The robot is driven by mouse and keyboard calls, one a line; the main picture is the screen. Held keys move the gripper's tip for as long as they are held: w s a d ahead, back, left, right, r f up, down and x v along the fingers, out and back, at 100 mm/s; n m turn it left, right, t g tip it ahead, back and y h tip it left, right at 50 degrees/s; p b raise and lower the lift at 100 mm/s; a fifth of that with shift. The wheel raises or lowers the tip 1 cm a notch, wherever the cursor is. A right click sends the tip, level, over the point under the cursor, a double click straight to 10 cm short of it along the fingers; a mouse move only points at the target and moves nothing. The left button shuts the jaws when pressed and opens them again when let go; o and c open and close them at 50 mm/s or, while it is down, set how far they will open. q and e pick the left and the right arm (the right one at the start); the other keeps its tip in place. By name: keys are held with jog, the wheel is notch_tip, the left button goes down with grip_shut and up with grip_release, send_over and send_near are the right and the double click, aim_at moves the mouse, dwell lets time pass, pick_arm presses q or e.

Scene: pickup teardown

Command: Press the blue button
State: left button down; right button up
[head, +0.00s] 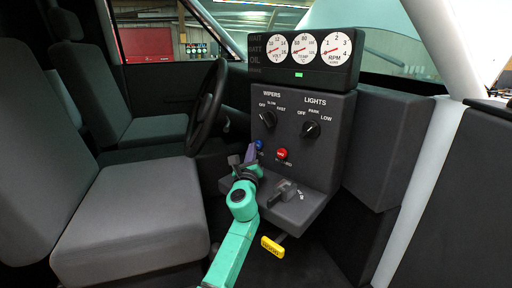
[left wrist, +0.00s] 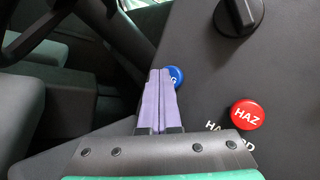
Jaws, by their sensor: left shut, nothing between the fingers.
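The blue button (head: 259,145) is a small round knob on the dark dashboard panel (head: 320,165), left of the red hazard button (head: 281,154). In the left wrist view the blue button (left wrist: 176,76) is partly hidden behind my left gripper's fingertips. My left gripper (head: 250,152) is shut and empty, its purple fingers (left wrist: 160,75) pressed together and pointing at the panel. The fingertips overlap the blue button's left side in the picture; whether they touch it I cannot tell. My right gripper is not in view.
The steering wheel (head: 208,108) stands left of the panel. The red hazard button (left wrist: 246,114) lies right of the fingers in the left wrist view. A wipers knob (head: 268,119) and a lights knob (head: 311,129) sit above. A grey lever (head: 286,190) and yellow handle (head: 272,246) are below.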

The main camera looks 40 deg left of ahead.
pick_arm(q)
jog(key=shift+s, duration=0.55)
jog(key=shift+s+p, duration=0.1)
jog(key=shift+p, duration=0.3)
jog(key=shift+s+a, duration=0.1)
jog(key=shift+s, duration=0.3)
jog(key=s+p, duration=0.2)
jog(key=s, duration=0.3)
jog(key=shift+a, duration=0.15)
jog(key=shift+f, duration=0.15)
